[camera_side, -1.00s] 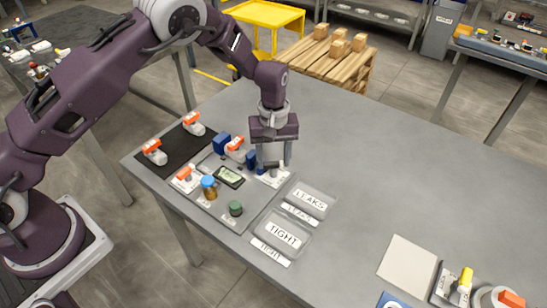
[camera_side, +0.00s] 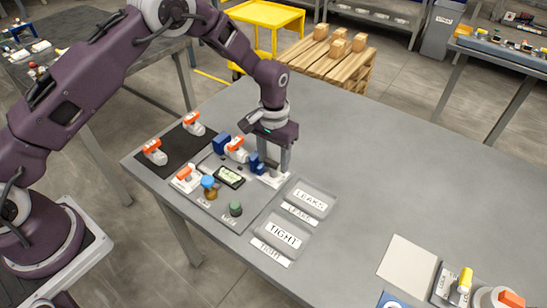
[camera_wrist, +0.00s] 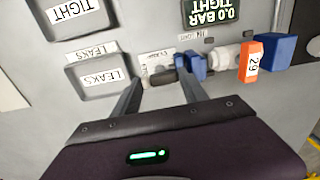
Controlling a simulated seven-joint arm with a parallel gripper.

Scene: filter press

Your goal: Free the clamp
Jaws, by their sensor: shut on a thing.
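The clamp has a fixed blue block (camera_side: 221,144) and a smaller blue jaw (camera_side: 257,164), which also shows in the wrist view (camera_wrist: 196,65). Between them is a white valve (camera_side: 237,153) with an orange handle (camera_wrist: 252,62) marked 29. I cannot tell whether the small jaw touches the valve. The clamp's dark grey handle (camera_wrist: 163,78) is on the side of the small jaw away from the valve. My gripper (camera_side: 277,172) is low over this end of the clamp, its fingers shut on the handle. In the side view the gripper hides the handle.
The display (camera_wrist: 212,12) reads 0.0 BAR and TIGHT. A blue-topped knob (camera_side: 208,182) and a green button (camera_side: 236,208) are near it. Trays marked LEAKS (camera_side: 310,199) and TIGHT (camera_side: 280,236) lie close. Two valves stand on a black mat (camera_side: 172,153).

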